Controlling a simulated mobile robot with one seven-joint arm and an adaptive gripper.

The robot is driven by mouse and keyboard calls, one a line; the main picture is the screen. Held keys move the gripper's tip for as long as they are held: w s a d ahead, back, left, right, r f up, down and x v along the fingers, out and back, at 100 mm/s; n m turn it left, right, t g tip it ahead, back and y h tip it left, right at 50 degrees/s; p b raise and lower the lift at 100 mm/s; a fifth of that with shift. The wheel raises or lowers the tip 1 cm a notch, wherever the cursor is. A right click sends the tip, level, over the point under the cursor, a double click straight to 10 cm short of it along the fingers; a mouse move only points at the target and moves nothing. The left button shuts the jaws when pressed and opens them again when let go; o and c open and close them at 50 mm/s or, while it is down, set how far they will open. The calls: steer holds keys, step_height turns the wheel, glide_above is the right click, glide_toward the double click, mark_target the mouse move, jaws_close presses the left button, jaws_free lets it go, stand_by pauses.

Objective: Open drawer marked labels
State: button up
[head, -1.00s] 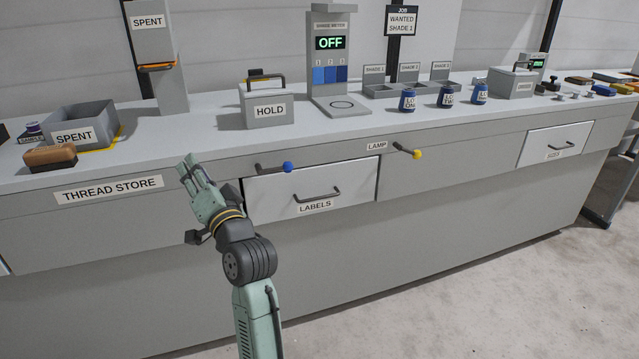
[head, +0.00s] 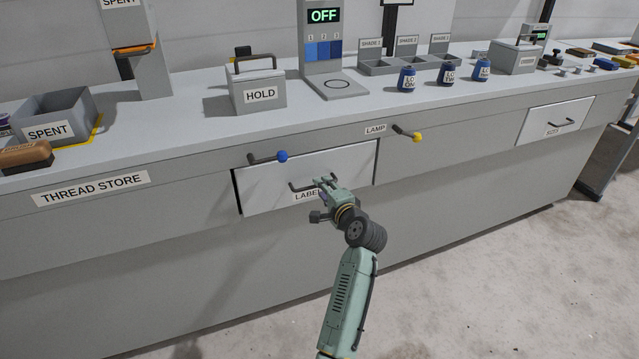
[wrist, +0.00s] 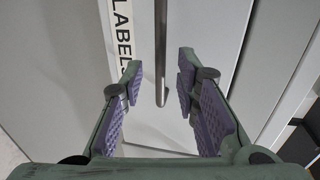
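In the wrist view the label plate (wrist: 123,35) and the handle bar (wrist: 161,50) lie straight ahead. My gripper (wrist: 156,88) is open there, with its purple-padded fingers apart and the bar running between them in the picture. I cannot tell whether the fingers reach around the bar.
A blue-knobbed lever (head: 282,156) sticks out just above the drawer's left part, and a yellow-knobbed lever (head: 417,137) beyond its right end. The hold box (head: 259,92) and blue jars stand on the counter above. The floor in front is clear.

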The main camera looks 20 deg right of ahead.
steer(key=shift+x, duration=1.7)
jaws_close()
